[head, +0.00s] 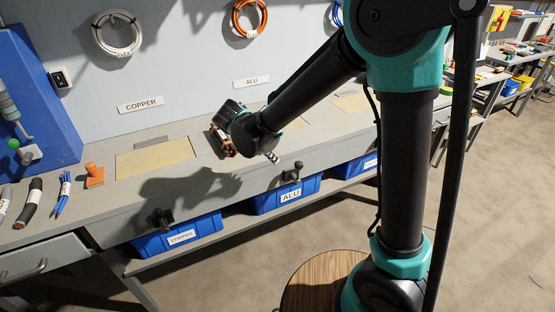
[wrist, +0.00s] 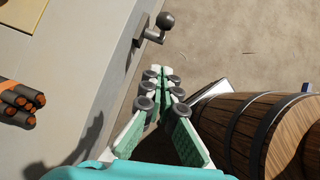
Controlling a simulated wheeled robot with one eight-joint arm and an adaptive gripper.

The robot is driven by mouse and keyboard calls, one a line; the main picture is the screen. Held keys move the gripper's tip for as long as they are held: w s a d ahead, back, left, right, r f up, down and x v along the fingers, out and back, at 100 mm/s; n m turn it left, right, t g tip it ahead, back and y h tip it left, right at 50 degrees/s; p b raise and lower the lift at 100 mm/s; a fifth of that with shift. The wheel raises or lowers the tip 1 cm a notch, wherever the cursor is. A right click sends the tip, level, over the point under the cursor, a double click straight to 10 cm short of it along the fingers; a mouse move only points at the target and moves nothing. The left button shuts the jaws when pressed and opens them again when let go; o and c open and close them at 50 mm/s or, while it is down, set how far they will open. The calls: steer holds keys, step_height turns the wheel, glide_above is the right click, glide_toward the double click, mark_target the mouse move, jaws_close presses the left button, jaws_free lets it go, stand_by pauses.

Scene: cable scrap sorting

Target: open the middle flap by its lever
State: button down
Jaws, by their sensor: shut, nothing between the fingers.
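The middle lever (head: 292,172), a dark crank with a ball knob, sticks out from the bench front above the ALU bin (head: 287,196). In the wrist view the lever (wrist: 163,28) is at the top. My gripper (wrist: 161,72) is shut and empty, its tips a little short of the lever and apart from it. In the head view my gripper (head: 270,157) is left of the lever, partly hidden by my arm. The middle flap (head: 298,123), a yellowish panel, is mostly hidden behind my arm. Its corner (wrist: 18,14) in the wrist view looks flush with the bench top.
Copper-ended cables (wrist: 16,102) lie on the bench left of the middle flap. A wooden barrel (wrist: 240,120) stands on the floor near my gripper. The COPPER flap (head: 155,158) and its lever (head: 162,220) are to the left. Floor beyond the bench front is open.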

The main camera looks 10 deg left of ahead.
steer(key=w+d+f, duration=0.5)
steer(key=w+f, duration=0.1)
steer(key=f, duration=0.1)
steer(key=shift+d+f, duration=0.2)
steer(key=shift+d, duration=0.15)
steer(key=shift+w, duration=0.1)
steer(key=shift+w+d+r+y, duration=0.15)
steer(key=shift+w+d+y, duration=0.05)
steer(key=shift+d+y, duration=0.15)
